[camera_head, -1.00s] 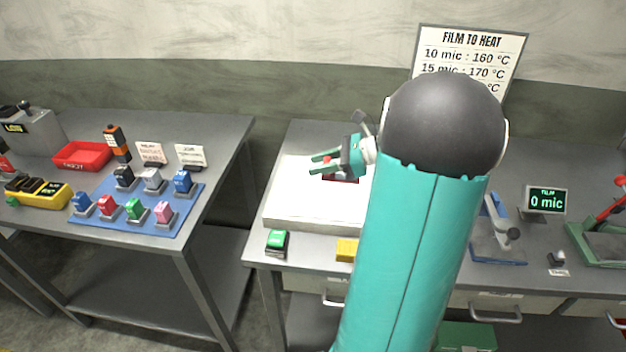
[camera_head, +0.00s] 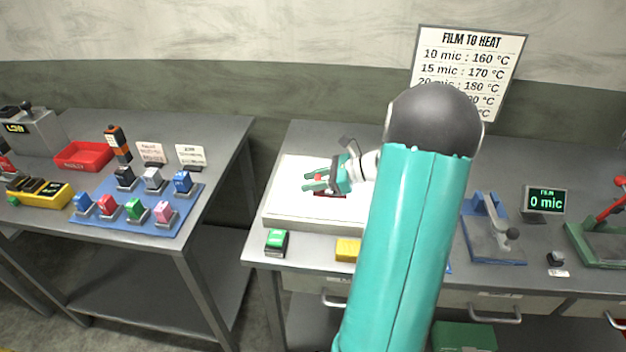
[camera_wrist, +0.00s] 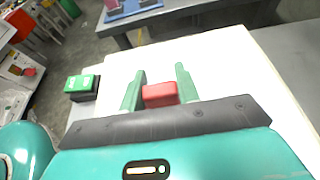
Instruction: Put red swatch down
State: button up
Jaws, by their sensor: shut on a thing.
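The red swatch (camera_wrist: 160,94) is a small red block between the two green fingers of my gripper (camera_wrist: 160,90) in the wrist view. My gripper is shut on it, over the white slab (camera_wrist: 222,62). In the head view my gripper (camera_head: 314,182) is low over the white slab (camera_head: 282,201), and only a bit of red shows between the fingers. A dark red patch (camera_head: 330,195) lies just under the gripper on the slab. I cannot tell whether the swatch touches the slab.
A green-topped block (camera_head: 277,242) and a yellow block (camera_head: 347,250) stand at the slab's front edge. The left table holds a blue mat (camera_head: 128,219) with several coloured blocks and a red tray (camera_head: 84,155). A blue device (camera_head: 486,232) stands on the right. My arm hides the slab's right part.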

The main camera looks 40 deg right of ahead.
jog(key=o, duration=1)
jog(key=shift+c, duration=0.2)
